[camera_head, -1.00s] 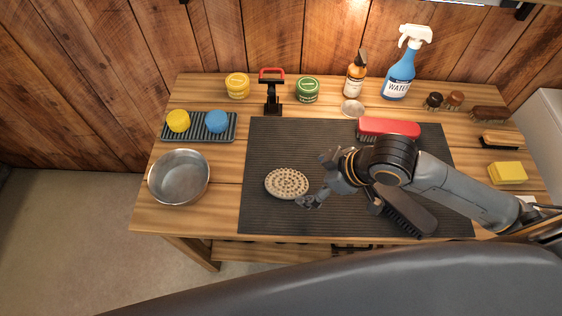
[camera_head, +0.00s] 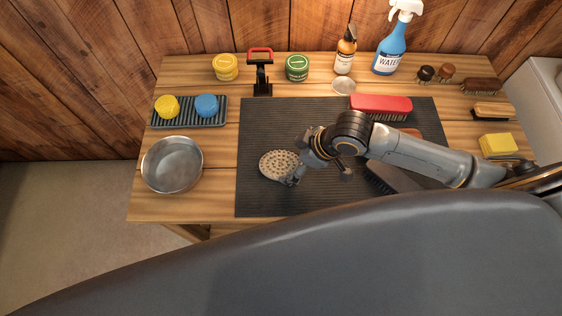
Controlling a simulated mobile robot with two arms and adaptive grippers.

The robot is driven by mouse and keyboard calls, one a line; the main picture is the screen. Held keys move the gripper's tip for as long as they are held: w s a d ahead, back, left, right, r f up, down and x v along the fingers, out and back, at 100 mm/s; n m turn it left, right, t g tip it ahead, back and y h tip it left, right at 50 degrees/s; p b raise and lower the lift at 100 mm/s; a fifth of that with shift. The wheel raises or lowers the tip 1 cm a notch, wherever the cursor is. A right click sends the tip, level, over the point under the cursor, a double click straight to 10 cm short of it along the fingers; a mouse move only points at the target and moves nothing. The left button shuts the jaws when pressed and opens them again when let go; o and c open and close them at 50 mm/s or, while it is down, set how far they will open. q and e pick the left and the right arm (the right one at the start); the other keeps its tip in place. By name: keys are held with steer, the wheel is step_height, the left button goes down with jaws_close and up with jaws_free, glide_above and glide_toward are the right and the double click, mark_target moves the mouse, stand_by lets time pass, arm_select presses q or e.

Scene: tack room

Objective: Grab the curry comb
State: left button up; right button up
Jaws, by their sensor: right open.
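The curry comb, an oval beige pad with a nubbed top (camera_head: 277,165), lies on the dark ribbed mat (camera_head: 265,125) left of its middle. My right gripper (camera_head: 296,161) is open at the comb's right end. One finger is by the comb's upper right and the other overlaps its lower right edge; I cannot tell whether they touch it. The comb's right end is partly hidden by the gripper. My left gripper is not in view.
A red brush (camera_head: 380,103) and a dark brush (camera_head: 392,178) lie beside my right arm. A metal bowl (camera_head: 172,165) stands left of the mat. Tins, bottles and a red-handled tool (camera_head: 261,75) line the back. The mat's front left is clear.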

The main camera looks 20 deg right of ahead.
mark_target(282, 163)
steer(key=shift+p+x, duration=0.5)
steer(key=shift+x, duration=1.7)
steer(key=c, duration=1.2)
